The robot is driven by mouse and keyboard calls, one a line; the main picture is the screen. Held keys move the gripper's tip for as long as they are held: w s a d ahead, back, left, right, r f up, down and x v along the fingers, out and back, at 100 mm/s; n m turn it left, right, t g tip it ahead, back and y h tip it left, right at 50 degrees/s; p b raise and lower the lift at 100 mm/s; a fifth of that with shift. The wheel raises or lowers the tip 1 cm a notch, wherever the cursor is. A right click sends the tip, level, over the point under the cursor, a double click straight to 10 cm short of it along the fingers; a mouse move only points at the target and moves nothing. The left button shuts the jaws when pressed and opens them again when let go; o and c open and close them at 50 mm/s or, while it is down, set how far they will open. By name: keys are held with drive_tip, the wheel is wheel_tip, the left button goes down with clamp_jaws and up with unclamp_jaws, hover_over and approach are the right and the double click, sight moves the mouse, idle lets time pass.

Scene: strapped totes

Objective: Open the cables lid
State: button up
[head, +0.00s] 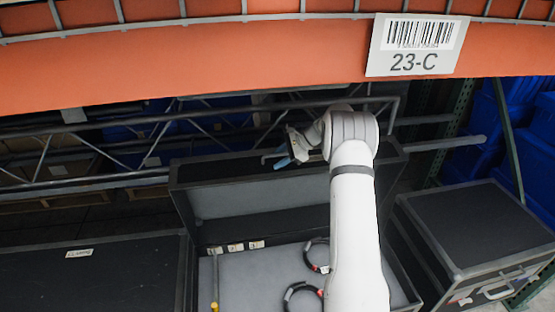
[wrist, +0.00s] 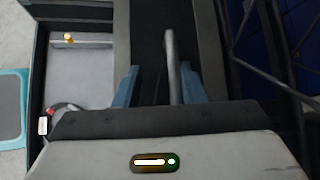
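The cables case (head: 265,275) is open, its grey interior holding black coiled cables (head: 303,293) and a yellow-handled item (head: 214,292). Its black-rimmed lid (head: 250,196) stands raised at the back, grey inside facing me. My gripper (head: 287,155) is at the lid's top edge. In the wrist view its two blue fingers (wrist: 160,72) are apart. A grey bar (wrist: 171,62), seemingly the lid's handle, lies between them, nearer the right finger, with a gap on the left. The case interior (wrist: 80,75) shows at left there. My arm hides the case's right part.
A closed black case (head: 90,270) with a small label is at left. Another closed case (head: 475,232) with a handle is at right. An orange shelf beam (head: 200,62) with a 23-C tag (head: 417,46) crosses above. Metal rack bars (head: 90,182) run behind the lid.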

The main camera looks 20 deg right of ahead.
drive_tip(key=shift+s, duration=0.1)
drive_tip(key=b+v, duration=0.1)
drive_tip(key=v, duration=0.6)
drive_tip(key=shift+d+r, duration=0.25)
drive_tip(key=shift+r, duration=0.1)
